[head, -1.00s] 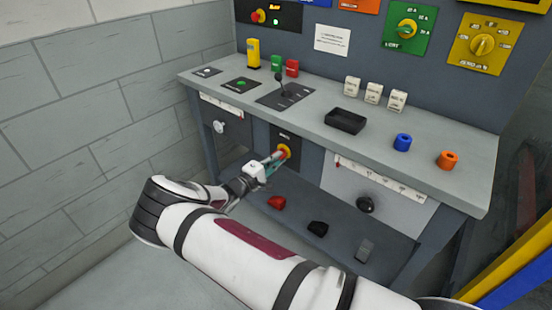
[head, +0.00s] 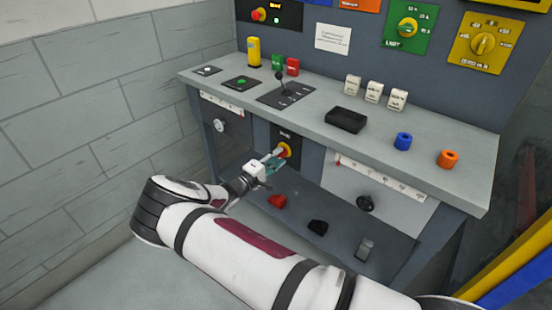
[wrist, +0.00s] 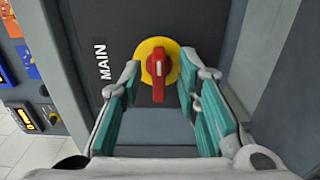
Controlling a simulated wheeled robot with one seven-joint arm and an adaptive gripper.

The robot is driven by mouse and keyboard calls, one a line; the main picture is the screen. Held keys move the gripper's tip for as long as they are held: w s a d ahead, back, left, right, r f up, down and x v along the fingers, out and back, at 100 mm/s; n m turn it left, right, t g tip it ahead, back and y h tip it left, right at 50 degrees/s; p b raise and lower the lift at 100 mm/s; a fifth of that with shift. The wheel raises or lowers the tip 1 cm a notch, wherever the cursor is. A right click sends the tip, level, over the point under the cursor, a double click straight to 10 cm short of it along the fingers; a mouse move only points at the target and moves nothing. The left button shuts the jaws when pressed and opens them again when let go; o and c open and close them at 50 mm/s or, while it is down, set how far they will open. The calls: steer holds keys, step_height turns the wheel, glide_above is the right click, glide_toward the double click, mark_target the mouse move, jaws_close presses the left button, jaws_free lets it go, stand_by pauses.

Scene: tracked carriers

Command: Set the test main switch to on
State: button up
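The main switch is a red handle (wrist: 158,75) on a round yellow plate (wrist: 170,52), on a dark panel lettered MAIN. In the wrist view the handle runs up and down the picture, with the lettering sideways to its left. In the head view the yellow plate (head: 285,149) shows below the bench top, and the handle is mostly hidden by my gripper. My gripper (wrist: 165,85) is open, with teal pads on both sides of the handle and a visible gap on each side. It also shows in the head view (head: 274,160).
The bench top (head: 420,150) above carries a black tray (head: 345,120), a blue cylinder (head: 403,142), an orange cylinder (head: 448,159) and a lever (head: 280,82). A lower shelf holds a red block (head: 278,202) and a black block (head: 318,227). A wall stands at left.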

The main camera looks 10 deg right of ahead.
steer(key=v, duration=1.2)
steer(key=s+d+r+m+g+y+p, duration=0.2)
steer(key=s+d+r+g, duration=0.25)
steer(key=r, duration=0.35)
steer(key=s+d+r+m+g+y+p, duration=0.2)
steer(key=s+d+r+m+g, duration=0.15)
steer(key=s+r, duration=0.3)
steer(key=s+d+r+m+g+y+p, duration=0.1)
steer(key=s+d+r+m+g+y, duration=0.25)
steer(key=r, duration=0.55)
steer(key=s+r+t+y+p, duration=0.1)
steer(key=s+r+y+p, duration=0.1)
steer(key=s+r, duration=0.5)
steer(key=s+r+n+t+y+p, duration=0.1)
steer(key=s+r, duration=0.5)
steer(key=s, duration=0.7)
steer(key=s+r+t+y+p, duration=0.3)
steer(key=s+r, duration=0.4)
steer(key=s, duration=0.3)
steer(key=shift+s+a+r+n+y+p, duration=0.2)
steer(key=shift+a+r+n+y+p, duration=0.15)
steer(key=shift+a+n+y+p, duration=0.15)
steer(key=shift+d, duration=0.15)
